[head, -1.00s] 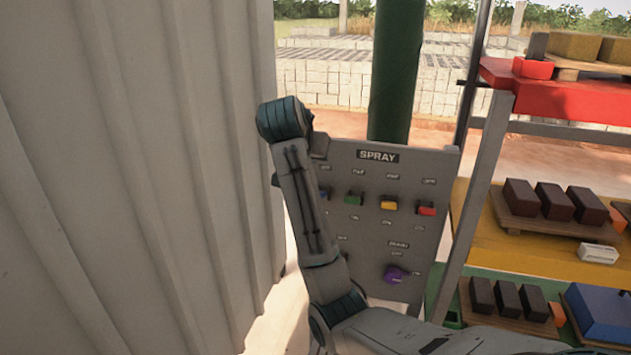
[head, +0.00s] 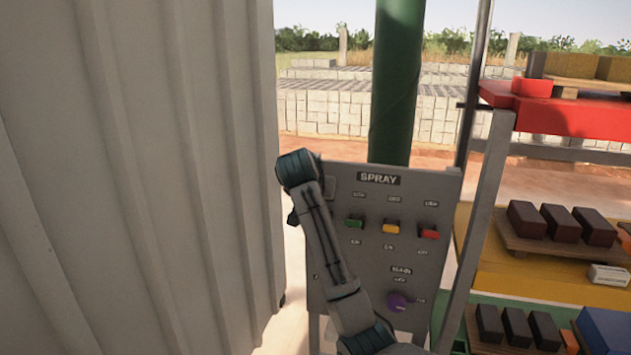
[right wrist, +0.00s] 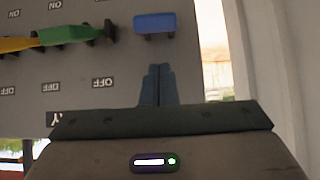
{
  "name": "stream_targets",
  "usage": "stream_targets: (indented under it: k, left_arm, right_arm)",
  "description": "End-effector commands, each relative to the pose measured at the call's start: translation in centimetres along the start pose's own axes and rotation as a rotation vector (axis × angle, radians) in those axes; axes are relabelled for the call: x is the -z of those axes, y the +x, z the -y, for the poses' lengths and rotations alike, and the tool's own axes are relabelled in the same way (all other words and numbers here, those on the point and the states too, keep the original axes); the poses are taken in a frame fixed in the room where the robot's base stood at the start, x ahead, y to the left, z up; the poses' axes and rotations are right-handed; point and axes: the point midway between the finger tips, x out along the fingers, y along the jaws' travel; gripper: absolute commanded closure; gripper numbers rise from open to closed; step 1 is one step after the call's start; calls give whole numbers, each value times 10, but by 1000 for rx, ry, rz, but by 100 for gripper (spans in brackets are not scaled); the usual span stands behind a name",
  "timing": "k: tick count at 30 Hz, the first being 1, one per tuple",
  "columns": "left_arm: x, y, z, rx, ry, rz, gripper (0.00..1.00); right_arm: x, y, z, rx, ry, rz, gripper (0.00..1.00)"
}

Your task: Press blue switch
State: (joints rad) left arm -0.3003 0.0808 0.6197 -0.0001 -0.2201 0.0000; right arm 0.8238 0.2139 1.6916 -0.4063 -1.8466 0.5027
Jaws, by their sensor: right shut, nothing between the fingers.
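The blue switch (right wrist: 155,23) is on the grey panel in the right wrist view, which shows the panel upside down. My right gripper (right wrist: 155,68) is shut and empty. Its fingertips lie just below the blue switch in that picture; I cannot tell if they touch the panel. In the head view my right arm covers the blue switch, and the gripper's fingers cannot be made out. The panel marked SPRAY (head: 360,270) also carries a green switch (head: 355,222), a yellow switch (head: 391,228) and a red switch (head: 429,234). My left gripper is not in view.
A purple knob (head: 397,301) sits low on the panel. A corrugated grey wall (head: 140,180) stands close on the left. A rack (head: 570,120) with bricks on shelves stands right of the panel. A green post (head: 397,80) rises behind it.

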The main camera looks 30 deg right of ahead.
Motion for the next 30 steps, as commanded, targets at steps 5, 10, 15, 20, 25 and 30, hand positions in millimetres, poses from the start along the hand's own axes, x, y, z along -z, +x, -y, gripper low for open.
stream_targets:
  k: [5, 10, 15, 20, 25, 30]
  left_arm:
    - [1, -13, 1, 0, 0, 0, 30]
    - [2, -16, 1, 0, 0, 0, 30]
    - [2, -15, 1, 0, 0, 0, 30]
    - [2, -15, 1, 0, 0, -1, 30]
    - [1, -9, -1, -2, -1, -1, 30]
    - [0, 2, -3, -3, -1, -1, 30]
  right_arm:
    - [-17, 2, 0, 0, -2, 2, 100]
    - [-24, 5, 0, 1, 0, 0, 100]
    - [-25, 6, 0, 1, 1, 0, 100]
    - [-25, 6, 0, 1, 1, -1, 100]
    - [-27, 9, -2, 0, 0, -23, 100]
    - [-25, 15, -7, 1, 0, -91, 100]
